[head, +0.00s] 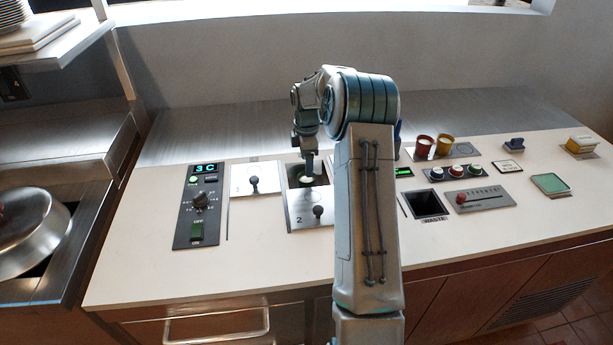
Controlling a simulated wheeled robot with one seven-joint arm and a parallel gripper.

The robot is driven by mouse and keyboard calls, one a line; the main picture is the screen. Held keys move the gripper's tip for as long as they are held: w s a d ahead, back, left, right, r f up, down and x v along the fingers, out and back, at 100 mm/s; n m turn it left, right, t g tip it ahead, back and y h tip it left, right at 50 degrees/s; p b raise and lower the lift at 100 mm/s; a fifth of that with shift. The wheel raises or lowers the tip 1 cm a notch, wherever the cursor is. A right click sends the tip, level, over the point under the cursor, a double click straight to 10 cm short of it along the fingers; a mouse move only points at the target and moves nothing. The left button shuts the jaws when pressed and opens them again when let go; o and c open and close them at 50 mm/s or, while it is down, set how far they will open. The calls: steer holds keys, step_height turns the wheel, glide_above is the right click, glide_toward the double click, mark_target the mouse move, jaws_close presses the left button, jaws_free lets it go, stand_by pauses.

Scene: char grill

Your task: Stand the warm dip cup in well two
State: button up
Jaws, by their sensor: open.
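Well two (321,171) is a dark open recess in the counter. Its metal lid (300,218), marked 2 and with a black knob, lies in front of it. My gripper (308,172) points down over this opening, its jaws open. A small pale round thing (305,180) shows at the fingertips; I cannot tell whether it is a dip cup, or whether it touches the fingers. A red cup (424,147) and a yellow cup (445,146) stand at the back right. Which cup is the warm one I cannot tell. My arm hides the counter right of well two.
Left of well two is a closed lid with a knob (254,184), then a black control panel (198,208) reading 3C. Right of my arm are a square waste opening (427,205), a row of buttons (457,172) and a slider panel (480,198). The counter's front strip is clear.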

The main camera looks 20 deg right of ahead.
steer(key=s+a+r+m+t+h, duration=0.1)
steer(key=s+a+r+m, duration=0.6)
steer(key=s+a+r, duration=0.65)
steer(key=s+a+m+t, duration=0.1)
steer(key=s+m, duration=0.3)
steer(key=s, duration=0.6)
steer(key=s+a+m+t+y, duration=0.1)
steer(key=s+a+m, duration=0.2)
steer(key=s, duration=0.8)
steer(key=shift+a+r+m, duration=0.25)
steer(key=shift+a+m, duration=0.15)
steer(key=shift+a, duration=0.1)
steer(key=shift+s, duration=0.1)
